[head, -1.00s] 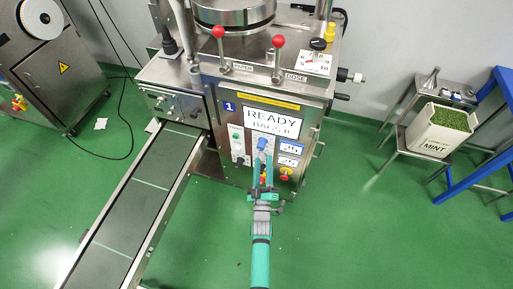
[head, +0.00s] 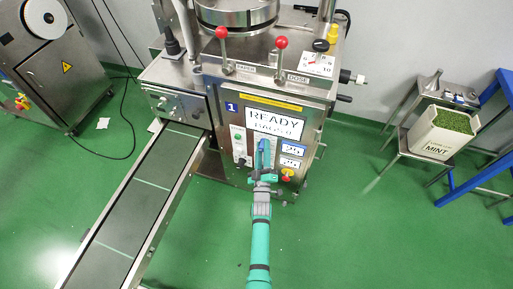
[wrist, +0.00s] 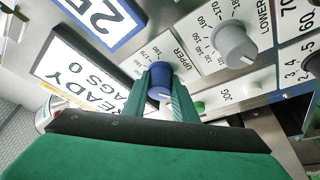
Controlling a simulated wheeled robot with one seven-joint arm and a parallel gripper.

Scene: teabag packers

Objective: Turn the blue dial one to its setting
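The blue dial (wrist: 159,82) is on the machine's front panel, in the middle of the wrist view, beside the label UPPER. Its scale is printed around it, and a white pointer mark shows on its near edge. In the head view my gripper (head: 262,148) is at the panel below the READY screen and mostly covers the dial. In the wrist view its two green fingers (wrist: 160,98) stand one on each side of the dial, very close to it. Whether they press on it cannot be told.
A grey dial (wrist: 234,45) marked LOWER is beside the blue one. The READY screen (head: 272,122) is above. A red-and-yellow knob (head: 287,174) is at lower right. A conveyor (head: 150,190) runs left.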

